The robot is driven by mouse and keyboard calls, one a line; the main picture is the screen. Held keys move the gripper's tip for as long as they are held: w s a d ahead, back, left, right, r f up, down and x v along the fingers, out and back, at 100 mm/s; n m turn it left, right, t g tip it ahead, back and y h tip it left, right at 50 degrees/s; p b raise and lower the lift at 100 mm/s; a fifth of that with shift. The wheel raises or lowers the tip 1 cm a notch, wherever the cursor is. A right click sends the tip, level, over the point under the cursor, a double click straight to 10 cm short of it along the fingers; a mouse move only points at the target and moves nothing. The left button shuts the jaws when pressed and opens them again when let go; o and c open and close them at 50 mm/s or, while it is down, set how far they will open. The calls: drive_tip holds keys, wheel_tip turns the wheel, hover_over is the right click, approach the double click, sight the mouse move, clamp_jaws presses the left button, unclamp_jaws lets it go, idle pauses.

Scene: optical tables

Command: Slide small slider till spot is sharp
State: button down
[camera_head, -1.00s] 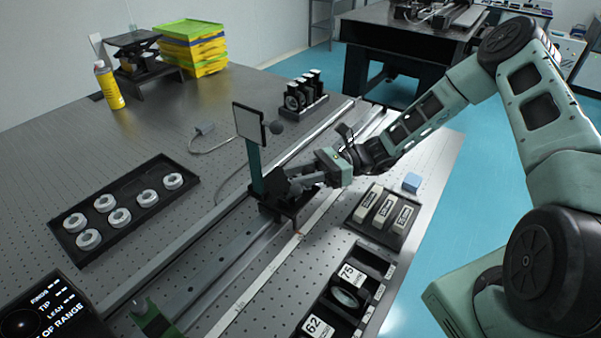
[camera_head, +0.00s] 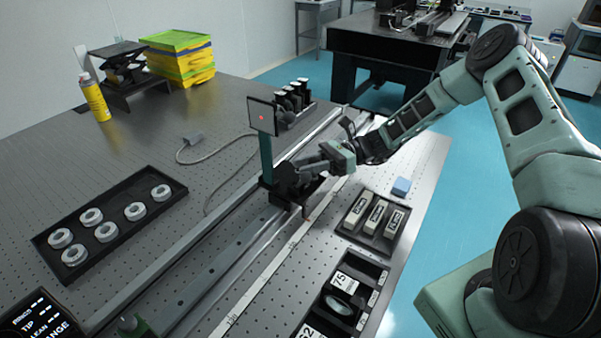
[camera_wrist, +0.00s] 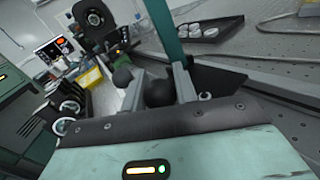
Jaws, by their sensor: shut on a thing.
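The small slider (camera_head: 283,187) sits on the long rail and carries a green post (camera_head: 266,160) with a square screen (camera_head: 262,116) on top. My gripper (camera_head: 308,168) reaches in from the right at the slider's base. In the wrist view its fingers (camera_wrist: 158,76) are shut around a dark round knob (camera_wrist: 157,93), with the green post (camera_wrist: 163,30) just beyond. The exact contact is partly hidden.
The rail (camera_head: 185,292) runs on towards the front left and far right. A tray of rings (camera_head: 170,205) lies left, a tray of white blocks (camera_head: 348,227) and a lens box (camera_head: 377,303) right. Dark mounts (camera_head: 292,97) stand behind. A display (camera_head: 38,322) is cut off lower left.

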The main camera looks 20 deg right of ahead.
drive_tip(key=c, duration=1.4)
unclamp_jaws()
drive_tip(key=d+b, duration=0.3)
drive_tip(key=d, duration=1.4)
drive_tip(key=shift+d+b, duration=0.2)
drive_tip(key=shift+b, duration=0.1)
